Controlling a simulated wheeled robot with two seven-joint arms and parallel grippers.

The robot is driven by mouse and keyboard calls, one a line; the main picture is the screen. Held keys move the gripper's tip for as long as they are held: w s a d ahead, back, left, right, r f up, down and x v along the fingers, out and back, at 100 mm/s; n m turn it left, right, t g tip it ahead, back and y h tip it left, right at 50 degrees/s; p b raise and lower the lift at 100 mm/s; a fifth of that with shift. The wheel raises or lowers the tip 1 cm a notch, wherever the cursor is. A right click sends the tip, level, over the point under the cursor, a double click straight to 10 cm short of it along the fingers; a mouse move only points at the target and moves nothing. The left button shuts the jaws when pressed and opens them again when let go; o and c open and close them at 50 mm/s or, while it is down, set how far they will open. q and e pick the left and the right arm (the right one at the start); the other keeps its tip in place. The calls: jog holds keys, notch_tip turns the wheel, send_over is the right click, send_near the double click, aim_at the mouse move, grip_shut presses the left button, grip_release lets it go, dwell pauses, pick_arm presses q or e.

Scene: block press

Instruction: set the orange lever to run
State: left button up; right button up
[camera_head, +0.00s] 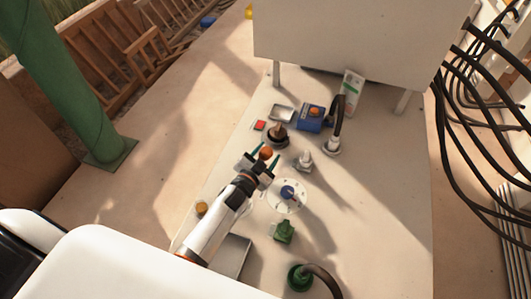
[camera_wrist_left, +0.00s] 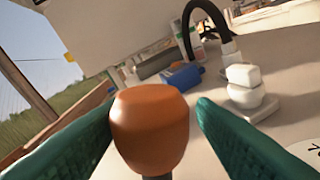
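The orange lever shows as a small orange knob (camera_head: 266,152) at the tip of my left gripper in the head view. In the left wrist view the large rounded orange knob (camera_wrist_left: 150,125) stands in the middle on a dark stem. My left gripper (camera_head: 266,155) is open, its green fingers on either side of the knob. In the wrist view a narrow gap shows at the right finger; contact at the left finger cannot be told. The lever's base and any run marking are hidden. My right gripper is not in view.
A dark brown knob (camera_head: 277,133) stands just beyond the fingers. A white knob (camera_head: 304,160) and a dial with a blue pointer (camera_head: 287,192) stand to the right. A blue box (camera_head: 310,118) and black hose (camera_head: 338,112) are farther back.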

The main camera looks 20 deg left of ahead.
pick_arm(q)
jog(key=shift+o, duration=0.3)
jog(key=shift+a, duration=0.1)
jog(key=s+a+r, duration=0.1)
jog(key=s, duration=1.1)
jog(key=shift+r+b, duration=0.3)
jog(key=shift+b, duration=0.15)
